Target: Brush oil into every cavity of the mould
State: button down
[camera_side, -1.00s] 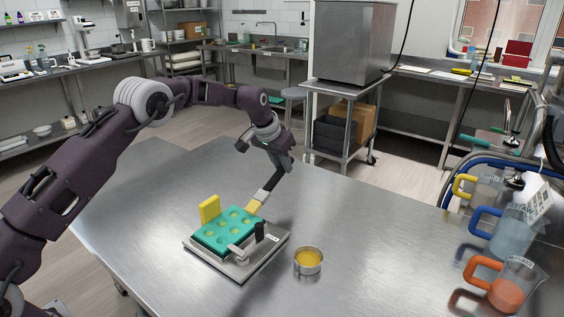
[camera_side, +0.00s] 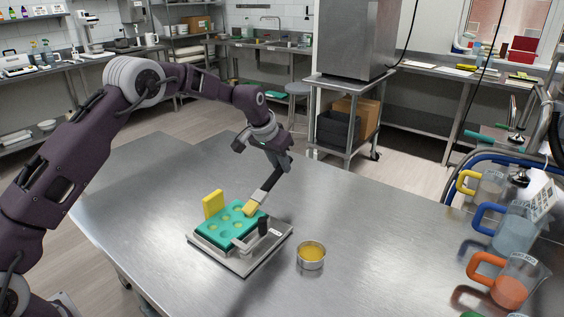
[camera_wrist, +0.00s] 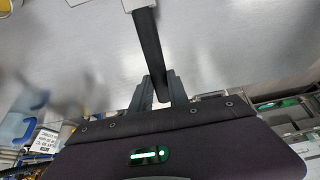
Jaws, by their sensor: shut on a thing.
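My gripper (camera_side: 283,166) is shut on the black handle of a brush (camera_side: 270,184), held tilted with its pale yellow bristles (camera_side: 251,208) pointing down-left. In the wrist view my gripper (camera_wrist: 158,92) grips the black brush handle (camera_wrist: 148,50); the bristles are out of that view. The teal mould (camera_side: 222,235) with several round cavities lies in a metal tray (camera_side: 243,267). The bristles are at the mould's back right corner; I cannot tell whether they touch it. A round metal cup of yellow oil (camera_side: 311,254) stands right of the tray.
A yellow block (camera_side: 213,204) stands upright at the mould's back left. A metal clamp with a black knob (camera_side: 262,224) sits at the tray's right side. Jugs with coloured handles (camera_side: 507,229) stand at the far right. The steel table (camera_side: 375,245) is clear around the cup.

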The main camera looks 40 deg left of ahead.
aim_at(270, 179)
jog(key=shift+s+f, duration=0.25)
jog(key=shift+s, duration=0.3)
jog(key=shift+s+r, duration=0.1)
jog(key=shift+s, duration=0.6)
jog(key=shift+s+f, duration=0.2)
jog(key=shift+s, duration=1.35)
jog(key=shift+s+r, duration=0.1)
jog(key=shift+s, duration=1.65)
jog(key=shift+s+f, duration=0.2)
jog(key=shift+s, duration=0.2)
jog(key=shift+r, duration=0.1)
